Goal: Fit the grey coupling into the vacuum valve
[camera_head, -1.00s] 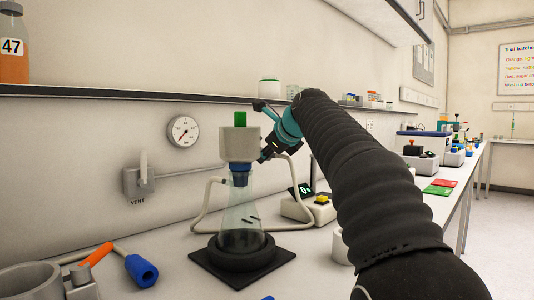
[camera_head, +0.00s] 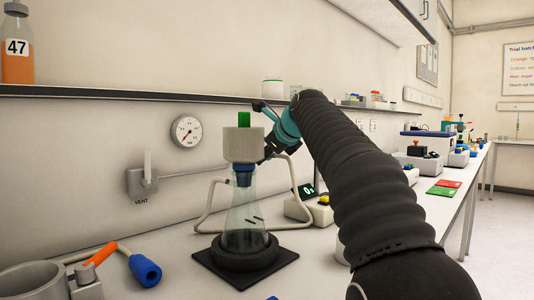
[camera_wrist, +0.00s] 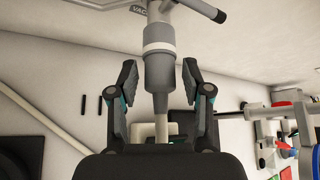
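The grey coupling (camera_wrist: 160,75) stands upright in the wrist view, with a pale hose running down from its tapered lower end. Above it, in line, is the grey vacuum valve (camera_wrist: 159,32), marked "VAC", with a white band where the two meet. I see no gap there, but cannot tell how deep the coupling sits. My gripper (camera_wrist: 160,70) has one finger on each side of the coupling, with a visible gap on both sides. It is open. In the head view the fingertips, coupling and vacuum valve are not discernible around my arm.
A filter flask (camera_head: 244,212) with a funnel (camera_head: 243,146) stands on a dark base, left of my arm. A VENT valve (camera_head: 142,182) and gauge (camera_head: 186,131) are on the wall. A blue-ended tool (camera_head: 145,270) lies at front left. A shelf (camera_head: 110,94) runs along the wall.

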